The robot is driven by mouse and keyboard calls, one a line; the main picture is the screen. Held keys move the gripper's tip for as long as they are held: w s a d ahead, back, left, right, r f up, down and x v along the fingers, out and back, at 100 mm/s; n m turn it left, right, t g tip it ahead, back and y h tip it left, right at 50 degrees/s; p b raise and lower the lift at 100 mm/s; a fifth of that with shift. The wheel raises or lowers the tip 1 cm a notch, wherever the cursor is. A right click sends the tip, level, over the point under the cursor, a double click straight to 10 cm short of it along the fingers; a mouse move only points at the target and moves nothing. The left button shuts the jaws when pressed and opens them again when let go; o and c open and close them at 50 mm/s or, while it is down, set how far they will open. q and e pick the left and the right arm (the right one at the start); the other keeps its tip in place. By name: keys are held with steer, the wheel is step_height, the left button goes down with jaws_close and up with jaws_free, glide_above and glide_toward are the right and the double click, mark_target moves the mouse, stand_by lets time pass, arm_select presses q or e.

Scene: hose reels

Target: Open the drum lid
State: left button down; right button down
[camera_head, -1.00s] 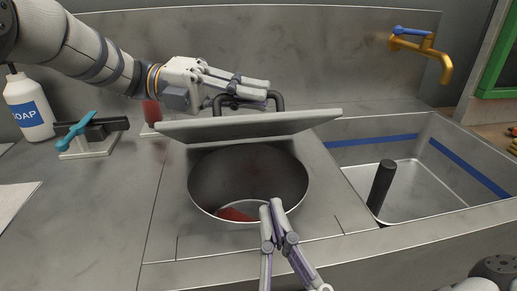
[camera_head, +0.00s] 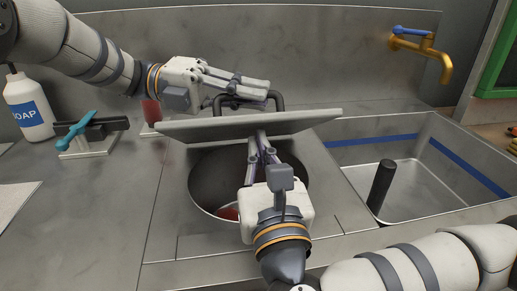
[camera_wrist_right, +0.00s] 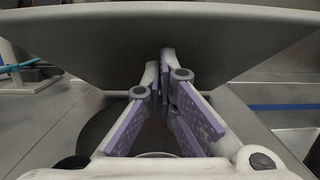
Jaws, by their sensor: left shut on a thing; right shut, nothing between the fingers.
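The drum lid (camera_head: 215,128) is a grey slab with a dark bar handle (camera_head: 281,100). It is tilted up above the round drum opening (camera_head: 208,178), and something red (camera_head: 228,213) shows low inside. My left gripper (camera_head: 266,90) is shut on the lid handle. My right gripper (camera_head: 260,135) is shut and empty, with its fingertips at the underside of the raised lid. In the right wrist view the lid's underside (camera_wrist_right: 100,45) spans the top, just beyond the fingertips; whether they touch it I cannot tell.
A sink basin (camera_head: 420,185) with a dark upright post (camera_head: 381,187) lies to the right, below a brass tap (camera_head: 425,48). A soap bottle (camera_head: 29,107) and a blue-handled fixture (camera_head: 88,135) stand at the left. The left counter is mostly clear.

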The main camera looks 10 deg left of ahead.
arm_select(q)
steer(key=shift+f, duration=0.1)
arm_select(e)
steer(key=shift+w+r, duration=0.25)
steer(key=shift+r, duration=0.3)
arm_select(q)
steer(key=shift+d+f, duration=0.1)
steer(key=shift+f, duration=0.05)
arm_select(e)
steer(key=shift+w+a+r, duration=0.1)
steer(key=shift+r, duration=0.15)
arm_select(q)
steer(key=c, duration=1.9)
jaws_free()
